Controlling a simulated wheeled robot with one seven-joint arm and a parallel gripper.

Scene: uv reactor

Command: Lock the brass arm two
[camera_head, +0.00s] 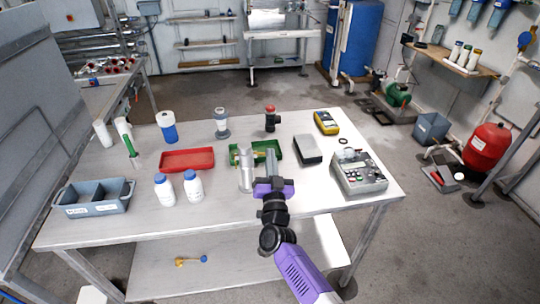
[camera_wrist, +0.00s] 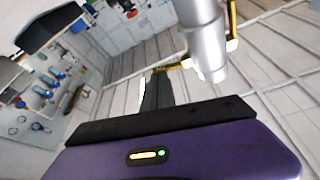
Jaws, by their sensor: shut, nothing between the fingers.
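A silver upright cylinder (camera_head: 245,170), seemingly the reactor body, stands near the middle of the table. It also shows large at the top of the wrist view (camera_wrist: 204,40). There a thin brass arm (camera_wrist: 176,66) sticks out on the left of its lower part, and another brass-coloured arm (camera_wrist: 233,18) shows on its right. I cannot tell which one is arm two, or whether either is locked. My gripper (camera_head: 270,153) is just right of the cylinder, shut and empty. Its dark fingers (camera_wrist: 156,92) are close to the left brass arm; contact cannot be told.
A green tray (camera_head: 276,148) lies behind my gripper and a red tray (camera_head: 187,160) to the left. Two white bottles (camera_head: 193,187), a black-grey box (camera_head: 307,150) and a grey instrument (camera_head: 359,174) stand nearby. The table's front middle (camera_head: 215,218) is clear.

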